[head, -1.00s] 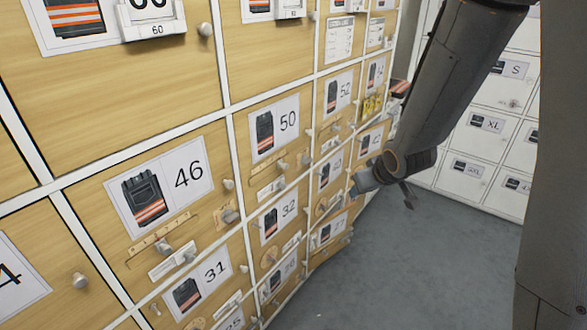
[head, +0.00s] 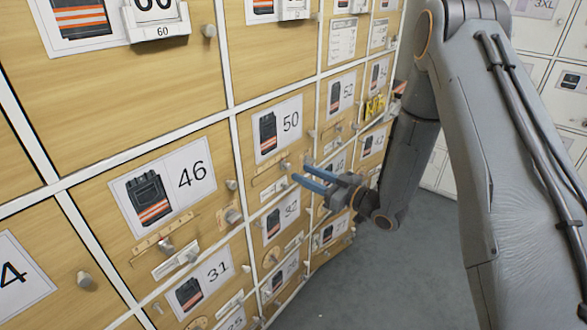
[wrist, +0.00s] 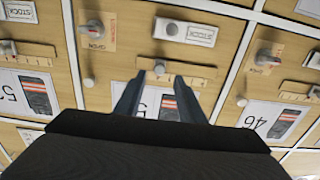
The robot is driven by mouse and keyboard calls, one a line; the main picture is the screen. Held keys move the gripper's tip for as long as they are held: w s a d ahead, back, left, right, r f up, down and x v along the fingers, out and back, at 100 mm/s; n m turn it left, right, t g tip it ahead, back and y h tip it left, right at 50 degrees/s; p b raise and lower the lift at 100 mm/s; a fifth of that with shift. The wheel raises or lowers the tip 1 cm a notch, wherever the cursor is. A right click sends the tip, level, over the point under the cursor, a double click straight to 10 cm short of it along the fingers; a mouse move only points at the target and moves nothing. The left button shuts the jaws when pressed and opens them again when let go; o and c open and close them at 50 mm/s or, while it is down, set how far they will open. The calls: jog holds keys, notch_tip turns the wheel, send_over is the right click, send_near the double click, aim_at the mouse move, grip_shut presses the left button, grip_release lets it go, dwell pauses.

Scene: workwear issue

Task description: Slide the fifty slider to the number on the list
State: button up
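The fifty slider (head: 285,166) is a small grey knob on a light wooden rail, below the 50 sign (head: 290,121) on its wooden door. In the wrist view, which is upside down, the slider (wrist: 159,68) sits near the left end of its marked rail (wrist: 195,72). My gripper (head: 301,169) is open and empty just right of the slider in the head view. In the wrist view my gripper (wrist: 158,80) has its fingers either side of the knob's line, with the knob just past the tips. The rail's numbers are too small to read. A printed sheet (head: 342,42), possibly the list, is higher up.
Below the rail is a STOCK plate (wrist: 200,35) with a grey knob, and beside it an OPEN dial (wrist: 95,28). Door 46 (head: 193,174) has its own slider (head: 166,244). Round door knobs stick out nearby. Grey floor (head: 360,285) is clear at right.

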aim_at(290, 167)
jog(key=shift+p+x, duration=0.4)
jog(key=shift+x, duration=2.25)
jog(key=shift+d, duration=0.1)
grip_shut()
